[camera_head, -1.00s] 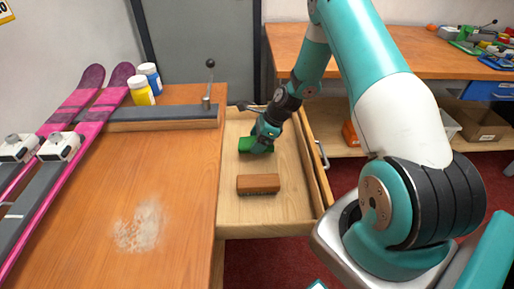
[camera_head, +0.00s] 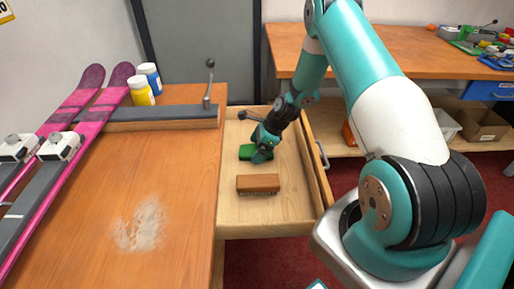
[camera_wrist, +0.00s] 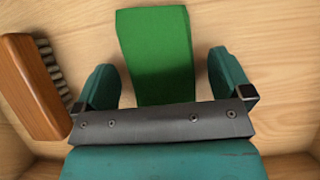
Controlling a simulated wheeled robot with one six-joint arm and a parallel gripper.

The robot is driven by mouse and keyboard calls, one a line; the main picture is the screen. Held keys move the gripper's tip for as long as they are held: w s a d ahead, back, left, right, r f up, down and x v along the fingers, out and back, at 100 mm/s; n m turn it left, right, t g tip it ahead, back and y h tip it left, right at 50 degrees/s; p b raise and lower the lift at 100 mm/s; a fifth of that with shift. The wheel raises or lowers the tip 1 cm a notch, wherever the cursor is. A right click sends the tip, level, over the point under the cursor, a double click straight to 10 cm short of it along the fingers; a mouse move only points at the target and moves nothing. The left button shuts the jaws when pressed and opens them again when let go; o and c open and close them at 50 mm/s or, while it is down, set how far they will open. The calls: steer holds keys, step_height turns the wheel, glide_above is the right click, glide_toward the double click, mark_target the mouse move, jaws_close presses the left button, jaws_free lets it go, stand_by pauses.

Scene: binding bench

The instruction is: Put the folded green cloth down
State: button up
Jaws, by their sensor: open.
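The folded green cloth (camera_head: 246,152) lies on the floor of the open wooden drawer, behind the brush. In the wrist view the cloth (camera_wrist: 155,50) reaches from the top of the picture down between my fingers, with a gap on each side. My gripper (camera_head: 262,156) is inside the drawer at the cloth's right end, covering part of it. In the wrist view my gripper (camera_wrist: 164,85) is open, with its two teal fingers apart and not touching the cloth's sides.
A wooden brush (camera_head: 258,183) lies in the drawer (camera_head: 235,215) in front of the cloth; it also shows at left in the wrist view (camera_wrist: 32,85). The drawer's front part is bare. Left of it, the bench (camera_head: 180,190) holds pink skis (camera_head: 90,110) and a pale dusty patch (camera_head: 140,225).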

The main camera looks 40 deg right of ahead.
steer(key=v, duration=1.2)
steer(key=a+r+n, duration=0.6)
steer(key=a+r, duration=0.1)
steer(key=s+a+r+n+g, duration=0.2)
steer(key=s+a+r+n, duration=0.3)
steer(key=a+r+n, duration=0.45)
steer(key=s+a+r+n, duration=0.3)
steer(key=s+a+n, duration=0.3)
steer(key=s+n, duration=0.2)
steer(key=s+a+r+n+g, duration=0.1)
steer(key=s+a+r+n, duration=0.2)
steer(key=s+a+n, duration=0.3)
steer(key=s+n, duration=0.2)
steer(key=s, duration=0.3)
steer(key=shift+s+a+h, duration=0.35)
steer(key=shift+a+h, duration=0.05)
steer(key=shift+r, duration=0.2)
steer(key=shift+r+p, duration=2.5)
